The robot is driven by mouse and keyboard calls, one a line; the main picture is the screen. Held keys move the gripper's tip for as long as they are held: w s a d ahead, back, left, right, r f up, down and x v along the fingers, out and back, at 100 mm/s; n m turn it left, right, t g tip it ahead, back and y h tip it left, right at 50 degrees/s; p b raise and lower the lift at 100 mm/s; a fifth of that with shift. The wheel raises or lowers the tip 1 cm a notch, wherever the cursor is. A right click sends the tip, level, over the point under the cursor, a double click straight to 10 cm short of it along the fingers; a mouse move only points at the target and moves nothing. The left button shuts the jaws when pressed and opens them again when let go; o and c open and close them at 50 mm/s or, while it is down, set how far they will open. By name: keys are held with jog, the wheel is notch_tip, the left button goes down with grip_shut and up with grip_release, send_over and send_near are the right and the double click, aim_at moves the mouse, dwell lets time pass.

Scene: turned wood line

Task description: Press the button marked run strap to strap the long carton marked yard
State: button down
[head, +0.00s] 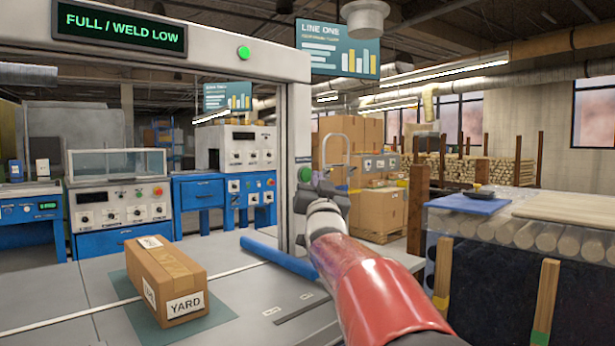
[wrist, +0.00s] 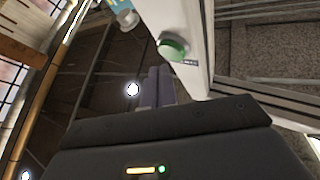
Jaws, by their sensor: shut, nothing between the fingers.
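The long carton (head: 178,268) marked YARD lies on a green mat (head: 135,302) on the grey table, at the lower left of the head view. My gripper (head: 322,178) is shut and empty, just right of the button in the head view. In the wrist view the fingertips (wrist: 159,72) appear just below the button; contact cannot be told.
A green lamp (head: 243,53) glows on the arch's top beam. A blue bar (head: 279,257) lies on the table near the post's foot. Blue machines (head: 118,190) stand behind. A rack of round wood (head: 535,237) with a blue pad (head: 470,204) stands at the right.

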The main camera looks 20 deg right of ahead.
jog(key=shift+w, duration=0.1)
jog(key=shift+w+a, duration=0.15)
jog(key=shift+w, duration=0.15)
jog(key=shift+w+a, duration=0.1)
jog(key=shift+w, duration=0.25)
dwell(0.8)
jog(key=shift+s, duration=0.1)
jog(key=shift+s+d+b, duration=0.25)
jog(key=shift+s+b, duration=0.4)
jog(key=shift+b, duration=0.3)
